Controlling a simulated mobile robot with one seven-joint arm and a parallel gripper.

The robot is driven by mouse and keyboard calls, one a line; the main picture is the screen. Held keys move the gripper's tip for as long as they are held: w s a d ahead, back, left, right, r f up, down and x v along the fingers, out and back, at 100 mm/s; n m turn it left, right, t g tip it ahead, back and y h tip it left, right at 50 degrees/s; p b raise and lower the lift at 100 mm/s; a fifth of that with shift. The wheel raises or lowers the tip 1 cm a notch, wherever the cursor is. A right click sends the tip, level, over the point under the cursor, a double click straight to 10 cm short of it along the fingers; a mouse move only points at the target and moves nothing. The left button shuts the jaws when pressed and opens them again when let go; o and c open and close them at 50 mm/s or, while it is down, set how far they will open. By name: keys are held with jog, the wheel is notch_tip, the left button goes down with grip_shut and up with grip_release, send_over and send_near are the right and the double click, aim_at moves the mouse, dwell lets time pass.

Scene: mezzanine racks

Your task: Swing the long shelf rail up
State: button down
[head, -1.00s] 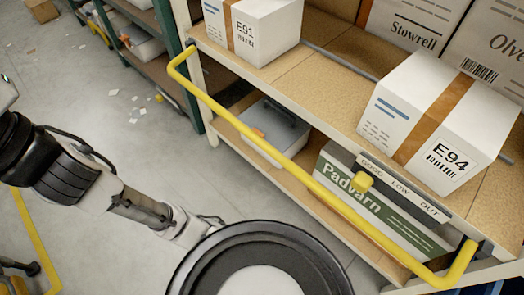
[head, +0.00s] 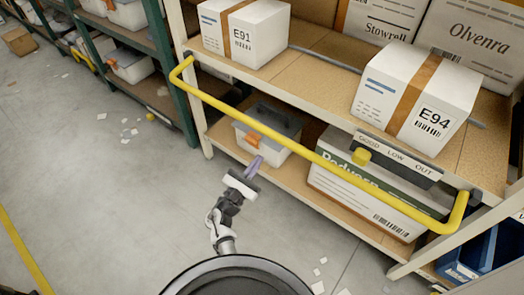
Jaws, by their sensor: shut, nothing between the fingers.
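The long yellow shelf rail (head: 250,121) runs in front of the rack, from upper left to lower right. Its bent ends meet the shelf's front edge at the left and right, and the bar hangs lower than that edge. A yellow knob (head: 361,156) sits by a label strip reading GOOD, LOW, OUT. My gripper (head: 256,162) is shut and empty. It shows below the rail's left half, in front of the lower shelf, with its purple-grey fingers pointing up and away. It appears apart from the rail.
White boxes E91 (head: 243,32) and E94 (head: 415,95) stand on the shelf behind the rail. A grey-lidded bin (head: 268,130) and a Padvarn box (head: 375,200) sit on the lower shelf. The floor to the left is mostly clear, with paper scraps.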

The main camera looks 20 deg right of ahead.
jog(key=w+d+r+n+h+p, duration=0.1)
jog(key=d+r+p, duration=0.3)
jog(key=d+r, duration=0.2)
jog(key=shift+w+d+p, duration=0.15)
jog(key=shift+w+p, duration=0.15)
jog(key=shift+p, duration=0.05)
dwell(0.4)
jog(key=shift+r, duration=0.2)
